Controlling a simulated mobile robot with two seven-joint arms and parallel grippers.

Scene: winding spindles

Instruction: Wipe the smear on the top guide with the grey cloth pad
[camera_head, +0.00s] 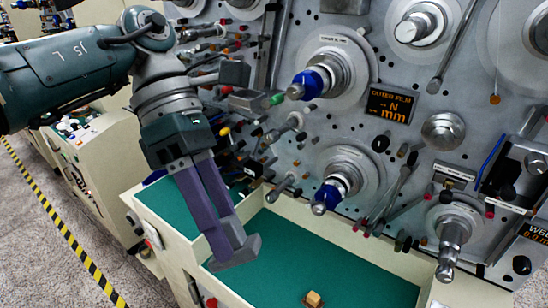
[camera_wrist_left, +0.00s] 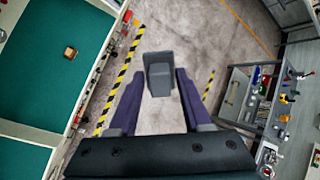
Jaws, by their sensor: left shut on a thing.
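My left gripper (camera_head: 228,243) points down over the front of the machine's green-topped bench. Its two purple fingers are shut on the grey cloth pad (camera_head: 240,254), which sticks out past the fingertips. The pad also shows between the fingers in the left wrist view (camera_wrist_left: 159,76). I cannot tell which part of the panel is the top guide, and I can make out no smear. My right gripper is not in view.
The grey machine panel (camera_head: 300,130) carries several protruding spindles, including an upper one (camera_head: 318,78) and a lower one (camera_head: 338,187) with blue collars. A small tan block (camera_head: 313,299) lies on the green bench surface (camera_head: 350,280). Yellow-black tape (camera_head: 60,220) marks the floor at left.

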